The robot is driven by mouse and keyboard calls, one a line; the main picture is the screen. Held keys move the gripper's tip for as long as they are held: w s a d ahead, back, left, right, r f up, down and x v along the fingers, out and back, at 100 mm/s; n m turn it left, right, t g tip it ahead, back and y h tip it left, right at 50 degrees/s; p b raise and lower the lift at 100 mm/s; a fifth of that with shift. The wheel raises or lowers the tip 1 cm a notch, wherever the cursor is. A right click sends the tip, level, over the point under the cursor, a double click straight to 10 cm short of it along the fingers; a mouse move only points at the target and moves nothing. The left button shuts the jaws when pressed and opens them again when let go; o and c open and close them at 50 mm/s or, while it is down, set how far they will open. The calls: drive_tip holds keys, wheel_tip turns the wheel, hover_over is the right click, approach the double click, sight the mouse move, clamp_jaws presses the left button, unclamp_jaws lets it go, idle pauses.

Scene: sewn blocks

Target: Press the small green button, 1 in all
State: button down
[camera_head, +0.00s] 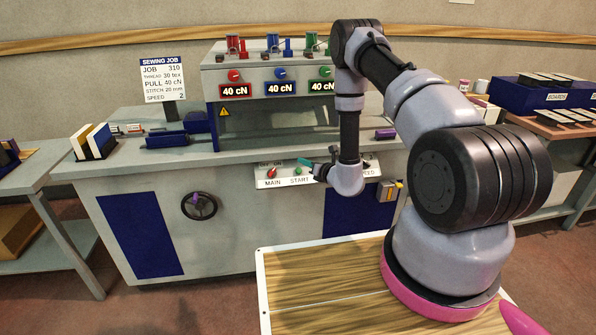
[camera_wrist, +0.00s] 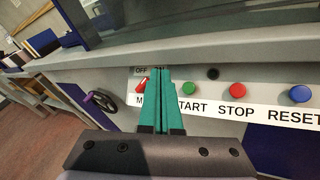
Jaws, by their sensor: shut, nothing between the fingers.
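The small green button (camera_wrist: 189,88) sits on the front panel above the START label. It also shows in the head view (camera_head: 298,171), just below my fingers. My gripper (camera_wrist: 159,70) has teal fingers that are shut with nothing between them. In the wrist view the fingertips lie left of the green button, in front of the area by the red main switch (camera_wrist: 142,85). In the head view my gripper (camera_head: 303,161) is close to the panel. I cannot tell whether the fingertips touch anything.
A red STOP button (camera_wrist: 237,90) and a blue RESET button (camera_wrist: 302,94) stand to the right of the green one. A dark round knob or hole (camera_wrist: 213,73) is above them. A grey machine ledge (camera_wrist: 220,52) overhangs the panel. A handwheel (camera_head: 199,205) is lower left.

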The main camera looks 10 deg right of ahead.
sight(299, 171)
drive_tip(key=shift+f, duration=0.15)
drive_tip(key=shift+w+f, duration=1.4)
drive_tip(key=shift+f, duration=0.25)
drive_tip(key=shift+w+f, duration=1.4)
drive_tip(key=shift+f, duration=0.25)
drive_tip(key=shift+w+f, duration=0.3)
